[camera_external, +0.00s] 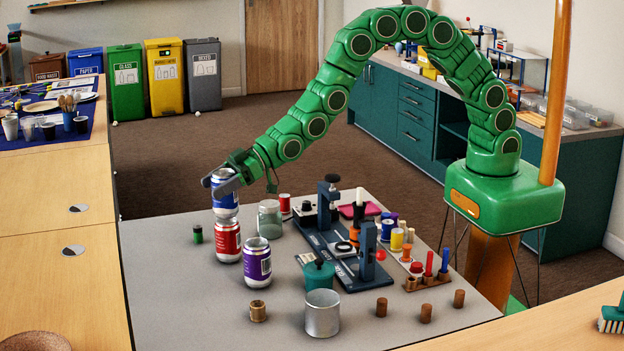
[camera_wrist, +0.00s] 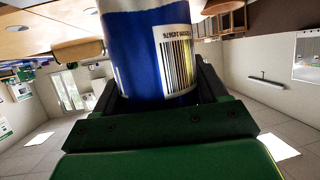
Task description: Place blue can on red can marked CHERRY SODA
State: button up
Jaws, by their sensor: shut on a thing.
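The blue can (camera_external: 226,207) is upright and held at its upper part by my gripper (camera_external: 221,184), which is shut on it. It is directly above the red can (camera_external: 228,242), which stands upright on the grey table. The blue can's base is at the red can's top; I cannot tell whether they touch. The lettering on the red can is too small to read. In the wrist view the blue can (camera_wrist: 145,60) shows a white barcode label and sits between the dark jaws. The red can is not visible there.
A purple can (camera_external: 257,264) stands close in front and right of the red can. A glass jar (camera_external: 269,222) is to the right, a small green-and-black bottle (camera_external: 197,234) to the left. A metal cup (camera_external: 322,314) stands in front. The table's left front is clear.

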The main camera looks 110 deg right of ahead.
jog(key=shift+f, duration=0.45)
jog(key=shift+f, duration=0.2)
jog(key=o, duration=1)
jog(key=shift+r, duration=0.1)
jog(key=shift+s+r, duration=0.1)
jog(key=shift+r, duration=0.05)
jog(key=shift+v, duration=5.85)
jog(key=shift+s+d, duration=0.1)
